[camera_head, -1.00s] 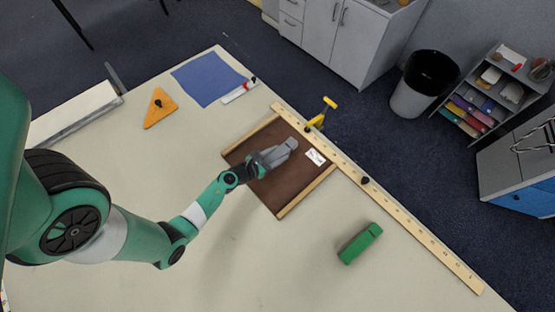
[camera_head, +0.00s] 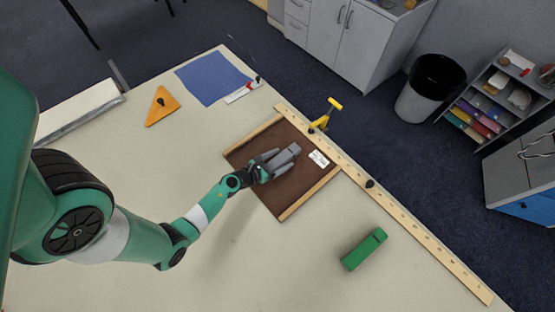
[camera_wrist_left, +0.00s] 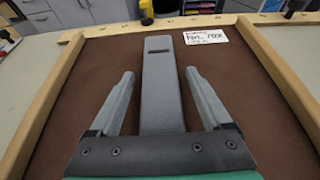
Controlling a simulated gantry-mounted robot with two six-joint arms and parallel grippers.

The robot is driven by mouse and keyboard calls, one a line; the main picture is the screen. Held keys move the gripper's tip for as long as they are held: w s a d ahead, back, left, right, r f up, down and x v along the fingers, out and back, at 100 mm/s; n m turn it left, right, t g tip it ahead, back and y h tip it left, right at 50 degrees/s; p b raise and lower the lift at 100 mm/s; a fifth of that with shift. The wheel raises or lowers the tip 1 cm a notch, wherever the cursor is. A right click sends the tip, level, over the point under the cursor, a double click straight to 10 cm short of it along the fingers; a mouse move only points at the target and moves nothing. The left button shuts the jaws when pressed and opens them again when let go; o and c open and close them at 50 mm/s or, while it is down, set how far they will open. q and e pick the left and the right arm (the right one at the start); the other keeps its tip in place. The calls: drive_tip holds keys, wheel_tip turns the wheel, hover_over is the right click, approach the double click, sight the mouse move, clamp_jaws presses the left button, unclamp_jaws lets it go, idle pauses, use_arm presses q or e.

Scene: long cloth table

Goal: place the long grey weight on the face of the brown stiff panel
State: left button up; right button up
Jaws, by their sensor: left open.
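The long grey weight (camera_wrist_left: 160,75) lies on the brown panel, between my open fingers in the left wrist view. It also shows in the head view (camera_head: 285,156). The brown stiff panel (camera_head: 293,197) has light wooden strips on its sides and a white label near its far edge; its brown face fills the left wrist view (camera_wrist_left: 259,100). My left gripper (camera_head: 268,163) is open over the panel, with one finger on each side of the weight and a visible gap to both. My right gripper is not in view.
A long wooden ruler (camera_head: 420,230) runs along the table edge behind the panel, with a yellow clamp (camera_head: 324,116) on it. A green block (camera_head: 364,249) sits to the right. An orange triangle (camera_head: 161,105) and blue sheet (camera_head: 209,79) lie far left. The near table is clear.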

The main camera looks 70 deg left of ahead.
use_arm(q)
drive_tip(key=shift+s+r, duration=0.2)
drive_tip(key=shift+r, duration=0.1)
drive_tip(key=p+v, duration=0.1)
drive_tip(key=v, duration=0.9)
drive_tip(key=shift+s+d, duration=0.15)
drive_tip(key=shift+s, duration=0.1)
drive_tip(key=shift+s+d+r, duration=0.25)
drive_tip(key=shift+s, duration=0.15)
